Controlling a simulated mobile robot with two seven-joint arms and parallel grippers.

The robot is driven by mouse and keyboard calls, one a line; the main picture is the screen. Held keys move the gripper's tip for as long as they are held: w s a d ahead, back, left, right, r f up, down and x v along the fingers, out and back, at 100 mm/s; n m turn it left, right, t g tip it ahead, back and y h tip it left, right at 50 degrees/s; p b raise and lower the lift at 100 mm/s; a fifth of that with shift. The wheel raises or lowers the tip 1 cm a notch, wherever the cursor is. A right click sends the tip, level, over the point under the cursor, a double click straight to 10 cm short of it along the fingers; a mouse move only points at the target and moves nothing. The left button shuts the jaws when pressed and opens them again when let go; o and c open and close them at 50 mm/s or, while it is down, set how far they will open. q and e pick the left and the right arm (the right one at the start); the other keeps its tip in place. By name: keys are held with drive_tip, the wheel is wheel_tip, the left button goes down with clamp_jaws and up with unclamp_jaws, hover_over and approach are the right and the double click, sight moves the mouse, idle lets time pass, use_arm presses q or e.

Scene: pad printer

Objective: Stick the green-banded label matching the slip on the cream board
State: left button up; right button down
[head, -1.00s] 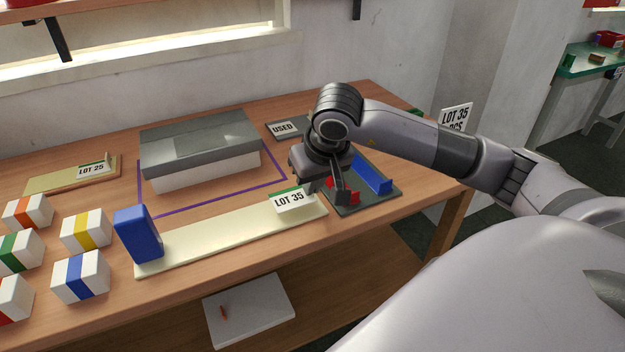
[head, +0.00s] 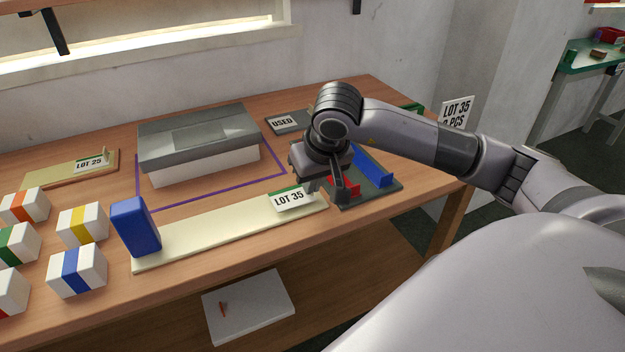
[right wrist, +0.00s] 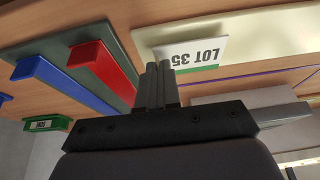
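The label with a green band reading "LOT 35" (head: 289,199) is at the right end of the cream board (head: 215,232). It also shows upside down in the right wrist view (right wrist: 192,54). My right gripper (head: 322,194) is at the label's right end; in the right wrist view its fingers (right wrist: 159,82) are close together, seemingly on the label's edge. I cannot tell whether the label lies flat on the board or just above it. The slip (head: 457,112) stands at the back right, reading "LOT 35", its lower line partly hidden by my arm. My left gripper is out of view.
A blue block (head: 135,227) stands at the board's left end. A grey-lidded box (head: 200,143) sits behind. A dark tray with red (head: 345,183) and blue (head: 372,166) bars is right of the gripper. Several banded white boxes (head: 78,270) and a "LOT 25" board (head: 45,176) are left.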

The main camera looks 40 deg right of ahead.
drive_tip(key=shift+f+b, duration=0.45)
drive_tip(key=shift+f, duration=0.05)
idle(0.3)
drive_tip(key=c, duration=1.3)
unclamp_jaws()
drive_tip(key=shift+o, duration=0.2)
drive_tip(key=shift+r+p, duration=2.2)
drive_tip(key=shift+r, duration=0.85)
